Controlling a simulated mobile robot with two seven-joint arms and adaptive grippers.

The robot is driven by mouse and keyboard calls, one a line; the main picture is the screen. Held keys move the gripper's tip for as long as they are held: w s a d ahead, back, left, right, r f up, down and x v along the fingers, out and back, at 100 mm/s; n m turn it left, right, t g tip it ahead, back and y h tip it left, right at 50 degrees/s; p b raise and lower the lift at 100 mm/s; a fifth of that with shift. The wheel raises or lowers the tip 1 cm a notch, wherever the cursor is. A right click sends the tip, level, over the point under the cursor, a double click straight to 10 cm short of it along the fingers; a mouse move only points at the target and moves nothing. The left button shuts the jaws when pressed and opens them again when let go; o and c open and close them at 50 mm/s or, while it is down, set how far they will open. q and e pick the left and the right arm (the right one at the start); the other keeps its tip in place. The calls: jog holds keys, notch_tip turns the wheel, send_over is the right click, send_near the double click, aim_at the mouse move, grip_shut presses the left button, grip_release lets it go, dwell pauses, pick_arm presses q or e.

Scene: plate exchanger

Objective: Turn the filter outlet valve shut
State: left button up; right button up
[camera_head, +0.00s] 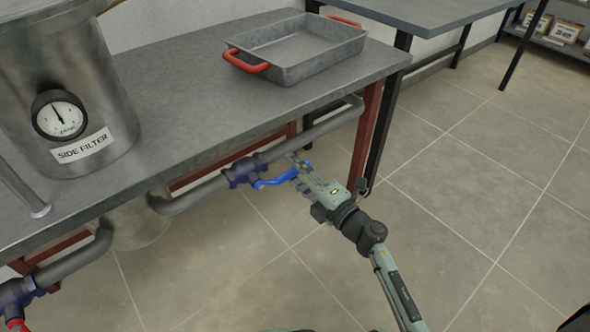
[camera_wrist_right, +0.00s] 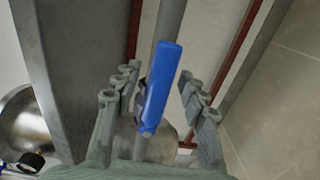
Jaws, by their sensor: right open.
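A valve with a dark blue body (camera_head: 243,171) sits on the grey pipe below the bench edge, right of the tank labelled SIDE FILTER (camera_head: 70,95). Its bright blue lever (camera_head: 276,179) points right, roughly along the pipe. The lever also shows in the right wrist view (camera_wrist_right: 160,85), close to in line with the pipe behind it. My right gripper (camera_head: 297,171) is open at the lever's free end. In the right wrist view its fingers stand on either side of the lever, with gaps visible. My left gripper is out of view.
A metal tray with red handles (camera_head: 297,50) stands on the grey bench (camera_head: 190,95) above the pipe. Another valve (camera_head: 17,291) with a red part is at the lower left. A red bench leg (camera_head: 366,135) stands beyond my right gripper. The tiled floor (camera_head: 480,190) is clear.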

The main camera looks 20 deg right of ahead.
grip_shut()
jog(key=shift+f, duration=0.1)
dwell(0.4)
